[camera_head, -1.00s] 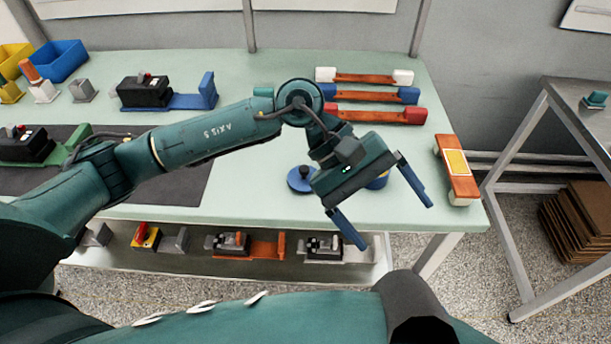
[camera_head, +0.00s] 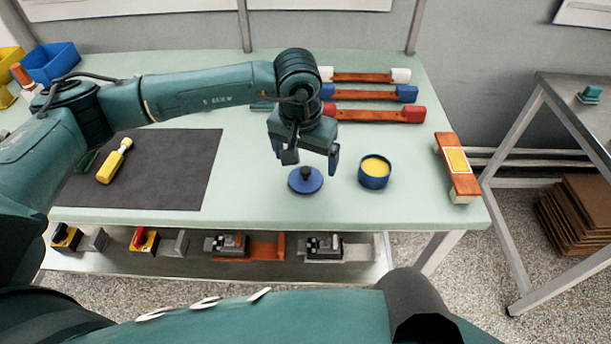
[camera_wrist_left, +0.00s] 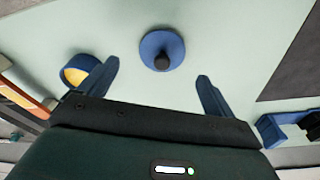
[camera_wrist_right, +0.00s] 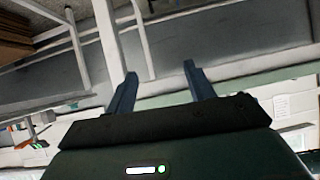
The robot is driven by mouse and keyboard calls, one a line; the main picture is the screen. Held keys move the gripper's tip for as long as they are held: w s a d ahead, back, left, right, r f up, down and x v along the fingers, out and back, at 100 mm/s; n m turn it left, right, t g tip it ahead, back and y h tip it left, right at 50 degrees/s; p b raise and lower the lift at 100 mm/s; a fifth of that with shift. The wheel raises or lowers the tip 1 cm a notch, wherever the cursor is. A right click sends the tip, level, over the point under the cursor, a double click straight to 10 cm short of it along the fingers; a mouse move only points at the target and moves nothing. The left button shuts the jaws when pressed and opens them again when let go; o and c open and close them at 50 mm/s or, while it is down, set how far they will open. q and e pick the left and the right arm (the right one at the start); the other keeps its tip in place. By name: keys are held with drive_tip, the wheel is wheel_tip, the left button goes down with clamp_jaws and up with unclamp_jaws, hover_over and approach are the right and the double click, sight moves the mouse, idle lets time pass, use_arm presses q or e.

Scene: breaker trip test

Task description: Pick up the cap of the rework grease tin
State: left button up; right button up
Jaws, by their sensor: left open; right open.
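The cap (camera_head: 306,181) is a blue disc with a dark knob, lying flat on the pale green table. The rework grease tin (camera_head: 374,173) stands open to its right, blue with yellow grease inside. My left gripper (camera_head: 307,158) is open and empty, pointing down just above and behind the cap. In the left wrist view the cap (camera_wrist_left: 162,50) lies between the lines of the two open fingers, beyond their tips, and the tin (camera_wrist_left: 82,71) is beside one finger. My right gripper (camera_wrist_right: 160,82) is open and empty, away from the table objects.
A dark mat (camera_head: 165,170) with a yellow-handled tool (camera_head: 115,162) lies to the left. Red, blue and white-ended bars (camera_head: 372,114) lie at the back. An orange block with a yellow label (camera_head: 457,168) is at the right edge. The table in front of the cap is clear.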

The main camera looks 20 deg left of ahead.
sight(305, 169)
use_arm(q)
drive_tip(key=shift+w+a+f+p, duration=0.1)
drive_tip(key=shift+w+f+p, duration=0.1)
drive_tip(key=shift+f, duration=0.7)
drive_tip(key=shift+w+d+f+p, duration=0.1)
drive_tip(key=shift+f+p, duration=0.15)
drive_tip(key=shift+f, duration=0.6)
drive_tip(key=shift+w+a+f+p, duration=0.1)
drive_tip(key=shift+w+f+p, duration=0.1)
drive_tip(key=shift+f, duration=0.7)
drive_tip(key=c, duration=1.1)
drive_tip(key=shift+r, duration=0.1)
